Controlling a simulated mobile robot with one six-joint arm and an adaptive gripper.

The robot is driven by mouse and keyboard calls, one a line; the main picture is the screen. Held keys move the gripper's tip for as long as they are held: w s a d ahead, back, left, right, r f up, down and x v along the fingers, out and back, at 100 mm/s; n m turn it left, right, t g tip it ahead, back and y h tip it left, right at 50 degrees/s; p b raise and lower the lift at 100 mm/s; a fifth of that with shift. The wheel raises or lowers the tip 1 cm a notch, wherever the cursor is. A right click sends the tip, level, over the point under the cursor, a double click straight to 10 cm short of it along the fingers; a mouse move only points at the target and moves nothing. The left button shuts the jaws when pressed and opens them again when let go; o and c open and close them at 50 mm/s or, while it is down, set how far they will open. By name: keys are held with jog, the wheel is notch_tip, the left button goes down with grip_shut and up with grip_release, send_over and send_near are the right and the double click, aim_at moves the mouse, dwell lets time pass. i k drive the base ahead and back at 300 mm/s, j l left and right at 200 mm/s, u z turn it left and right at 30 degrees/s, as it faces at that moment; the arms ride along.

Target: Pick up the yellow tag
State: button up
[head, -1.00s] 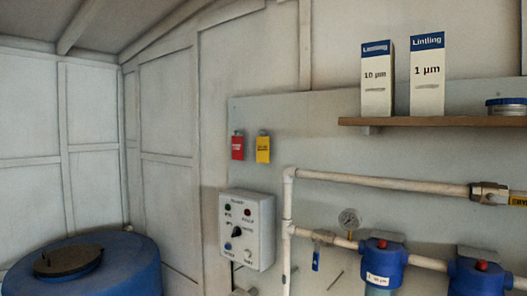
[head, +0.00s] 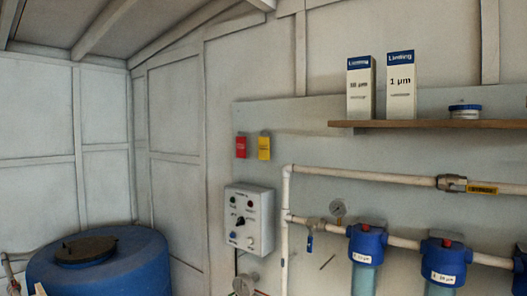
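The yellow tag (head: 264,148) hangs on the grey wall panel, just right of a red tag (head: 241,147). Both hang above the control box and left of the shelf. The yellow tag is small, upright and fully visible, with dark print too small to read. My gripper is not in view.
A control box (head: 249,219) with knobs sits below the tags. White pipes (head: 365,176) and blue filter housings (head: 367,240) run along the wall to the right. A shelf (head: 430,124) holds two boxes and a jar. A blue barrel (head: 105,268) stands at lower left.

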aim_at(265, 143)
jog(key=z, duration=0.45)
jog(key=k+z, duration=0.15)
jog(key=z, duration=0.7)
jog(key=j+z, duration=0.2)
jog(key=j, duration=2.25)
jog(key=i, duration=0.05)
